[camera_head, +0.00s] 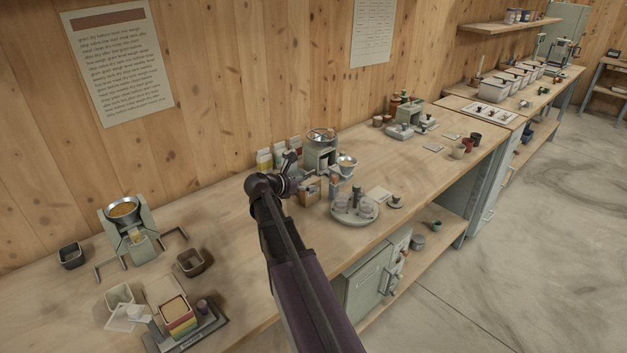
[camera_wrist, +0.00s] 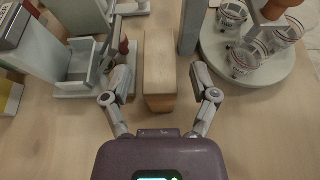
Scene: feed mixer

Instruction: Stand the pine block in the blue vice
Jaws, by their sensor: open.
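A pale wooden block (camera_wrist: 159,62), which looks like the pine block, is in the middle of the wrist view, its long face up and its near end towards me. My gripper (camera_wrist: 161,78) is open, with one finger on each side of the block's near part. A gap shows between each finger and the block. In the head view, my gripper (camera_head: 288,184) is over the bench, partly hidden by my own arm. I cannot make out the blue vice with certainty in either view.
A round tray (camera_wrist: 262,68) with clear jars stands close on the right in the wrist view, beside a grey-green post. A grey-green device (camera_wrist: 85,62) is close on the left. The bench (camera_head: 235,235) is fairly clear left of my arm.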

